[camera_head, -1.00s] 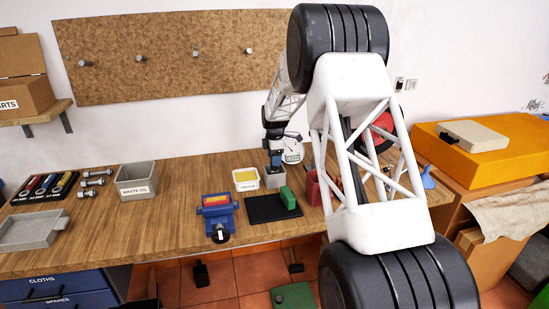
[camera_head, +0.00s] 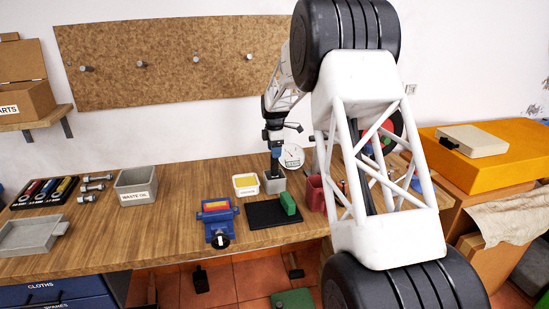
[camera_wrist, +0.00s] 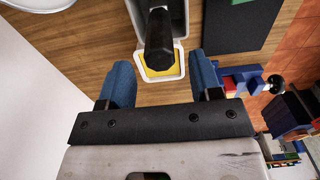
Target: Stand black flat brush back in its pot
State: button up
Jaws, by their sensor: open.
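The black flat brush (camera_wrist: 158,40) stands in the small grey pot (camera_head: 269,184); its dark handle shows in the head view (camera_head: 275,169) just above the pot's rim. It looks about upright, and its lower part is hidden in the pot. My gripper (camera_head: 276,158) is above the pot, pointing down. In the wrist view its blue fingers (camera_wrist: 159,62) are apart, with the handle beyond and between them, not visibly touching either one.
A white tub of yellow stuff (camera_head: 246,185) stands just left of the pot. A black mat (camera_head: 262,216) with a green block (camera_head: 288,203) lies in front. A red pot (camera_head: 316,195) is to the right, and a blue stand (camera_head: 218,218) front left.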

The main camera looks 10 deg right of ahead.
jog(key=shift+r, duration=0.75)
jog(key=shift+s, duration=0.1)
jog(key=shift+s+r, duration=0.1)
jog(key=shift+r, duration=0.1)
jog(key=s+a+r+m, duration=0.1)
jog(key=s+r+m, duration=0.3)
jog(key=s, duration=0.6)
jog(key=s+a+r+m+t, duration=0.1)
jog(key=s+a+r+m, duration=0.1)
jog(key=s+r, duration=0.55)
jog(key=s+a+r+m, duration=0.1)
jog(key=s+r+m, duration=0.15)
jog(key=s, duration=0.85)
jog(key=s+a+f+m, duration=0.1)
jog(key=s+m, duration=0.4)
jog(key=s, duration=1.2)
jog(key=s+a+f+m+t, duration=0.1)
jog(key=s+m, duration=0.3)
jog(key=s, duration=1.4)
jog(key=shift+s+a+f+m+t, duration=0.25)
jog(key=shift+s+f+m+t, duration=0.1)
jog(key=shift+f, duration=0.5)
